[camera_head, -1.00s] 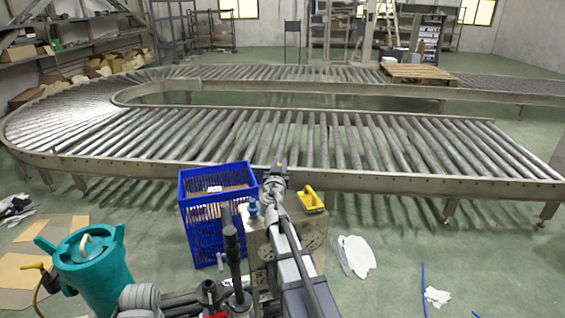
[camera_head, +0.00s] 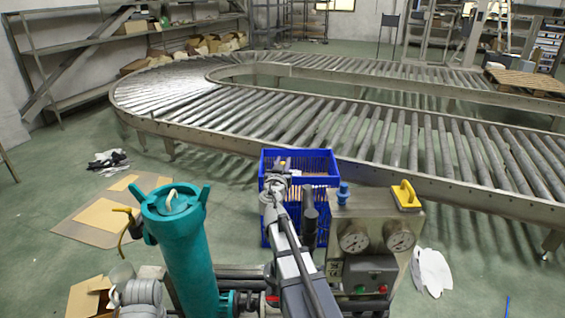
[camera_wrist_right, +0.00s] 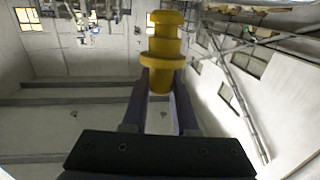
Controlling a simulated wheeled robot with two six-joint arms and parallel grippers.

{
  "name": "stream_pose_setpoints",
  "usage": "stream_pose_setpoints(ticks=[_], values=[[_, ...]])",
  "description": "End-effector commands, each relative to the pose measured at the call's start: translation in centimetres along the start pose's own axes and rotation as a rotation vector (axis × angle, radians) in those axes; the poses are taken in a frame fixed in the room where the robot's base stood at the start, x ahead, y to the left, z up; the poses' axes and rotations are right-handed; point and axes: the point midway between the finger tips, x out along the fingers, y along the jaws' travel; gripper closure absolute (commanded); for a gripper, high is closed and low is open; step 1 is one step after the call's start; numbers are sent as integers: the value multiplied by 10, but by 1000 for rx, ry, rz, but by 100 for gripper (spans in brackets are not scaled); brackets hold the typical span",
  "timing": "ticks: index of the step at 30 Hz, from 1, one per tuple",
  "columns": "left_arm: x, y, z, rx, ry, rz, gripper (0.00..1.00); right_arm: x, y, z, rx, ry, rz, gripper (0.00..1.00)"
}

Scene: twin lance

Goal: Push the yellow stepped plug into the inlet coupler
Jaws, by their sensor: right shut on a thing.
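The yellow stepped plug (camera_wrist_right: 165,50) stands upright between the fingers of my right gripper (camera_wrist_right: 160,88) in the right wrist view. The gripper is shut on its lower part. In the head view my right gripper (camera_head: 282,168) is raised in front of the blue crate, with a small yellow spot of the plug (camera_head: 283,163) at its tip. I cannot tell for sure which fitting is the inlet coupler. A teal housing (camera_head: 185,245) with a teal side fitting stands left of my right arm. A dark upright fitting is just right of the arm. My left gripper is not in view.
A blue crate (camera_head: 325,160) stands behind the gripper. A metal gauge box (camera_head: 376,232) with a blue cap and a yellow block (camera_head: 405,195) on top is at right. A roller conveyor (camera_head: 300,125) crosses behind. Cardboard (camera_head: 75,222) lies on the floor at left.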

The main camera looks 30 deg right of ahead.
Motion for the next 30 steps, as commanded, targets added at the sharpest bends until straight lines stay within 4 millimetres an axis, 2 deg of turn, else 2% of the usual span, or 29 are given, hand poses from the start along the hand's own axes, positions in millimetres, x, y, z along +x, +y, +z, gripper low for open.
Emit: stream_pose_setpoints(ticks=[1, 5, 30], values=[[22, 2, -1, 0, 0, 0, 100, 0, 0, 22, 1, -1, 8, 100], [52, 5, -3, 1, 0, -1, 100, -1, 1, 54, 3, -6, 31, 100], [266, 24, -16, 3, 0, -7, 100, -15, 4, 280, 11, -56, 203, 100]])
